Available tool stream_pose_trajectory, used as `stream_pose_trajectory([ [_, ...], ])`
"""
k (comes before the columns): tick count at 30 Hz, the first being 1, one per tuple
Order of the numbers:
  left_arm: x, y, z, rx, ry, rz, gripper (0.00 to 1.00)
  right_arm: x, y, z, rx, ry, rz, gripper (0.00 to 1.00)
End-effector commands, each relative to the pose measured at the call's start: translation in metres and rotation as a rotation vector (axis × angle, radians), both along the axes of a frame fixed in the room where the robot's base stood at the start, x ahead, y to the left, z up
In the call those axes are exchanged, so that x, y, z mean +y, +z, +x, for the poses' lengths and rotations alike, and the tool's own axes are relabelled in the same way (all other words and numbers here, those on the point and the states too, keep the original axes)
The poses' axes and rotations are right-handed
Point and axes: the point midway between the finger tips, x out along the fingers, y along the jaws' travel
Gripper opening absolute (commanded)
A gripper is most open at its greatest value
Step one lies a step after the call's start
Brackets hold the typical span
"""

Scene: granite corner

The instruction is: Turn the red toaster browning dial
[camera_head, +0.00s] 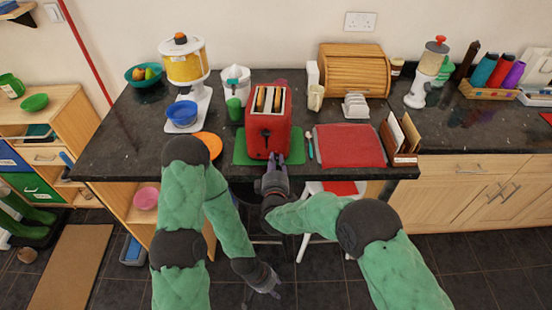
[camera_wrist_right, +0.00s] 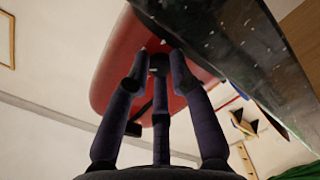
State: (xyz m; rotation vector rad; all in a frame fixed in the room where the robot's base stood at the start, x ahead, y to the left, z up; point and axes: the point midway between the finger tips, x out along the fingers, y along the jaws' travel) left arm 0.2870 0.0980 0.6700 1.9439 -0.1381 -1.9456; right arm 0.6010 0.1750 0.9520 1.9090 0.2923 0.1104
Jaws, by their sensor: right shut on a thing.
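The red toaster (camera_head: 267,135) stands on a green mat (camera_head: 240,152) on the dark counter, with bread slices in its slots. My right gripper (camera_head: 276,160) is at the toaster's lower front. In the right wrist view, its dark fingers (camera_wrist_right: 158,60) close around a small dark dial (camera_wrist_right: 158,66) on the red toaster face (camera_wrist_right: 115,65). The fingers hide most of the dial, and its turn angle cannot be read. My left gripper (camera_head: 272,288) hangs low in front of the counter, away from the toaster and apparently empty; its finger opening is too small to judge.
A red mat (camera_head: 348,146) lies right of the toaster, with a spoon (camera_head: 309,145) between. A green cup (camera_head: 235,110) and an orange plate (camera_head: 208,144) are to the left. A white stool (camera_head: 325,188) stands below the counter's front edge.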

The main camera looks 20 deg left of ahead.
Motion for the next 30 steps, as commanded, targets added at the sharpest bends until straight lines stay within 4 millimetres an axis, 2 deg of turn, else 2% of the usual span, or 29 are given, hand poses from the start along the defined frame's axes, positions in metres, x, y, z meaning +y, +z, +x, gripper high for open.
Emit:
stream_pose_trajectory([
  [7, 0.0, 0.0056, -0.0001, 0.0, 0.0, 0.0, 0.4, 0.0017, 0.0002, -0.0005, -0.012, 0.004, -0.061, 0.0],
  [20, -0.0001, 0.0059, -0.0001, 0.0, 0.0, 0.0, 0.4, 0.0018, -0.0009, -0.0008, -0.013, 0.005, -0.071, 0.0],
  [21, -0.0001, 0.0059, -0.0001, 0.0, 0.0, 0.0, 0.4, 0.0019, -0.0008, -0.0009, -0.013, 0.005, -0.071, 0.26],
  [23, -0.0001, 0.0059, -0.0001, 0.0, 0.0, 0.0, 0.4, 0.0018, -0.0009, -0.0008, -0.013, 0.005, -0.071, 0.42],
  [24, 0.0, 0.0059, 0.0, 0.0, 0.0, 0.0, 0.4, 0.0017, -0.0009, -0.0008, -0.013, 0.004, -0.071, 0.46],
  [30, 0.0, 0.006, -0.0001, 0.0, 0.0, 0.0, 0.4, 0.0009, -0.0007, -0.0005, -0.013, 0.002, -0.07, 0.46],
])
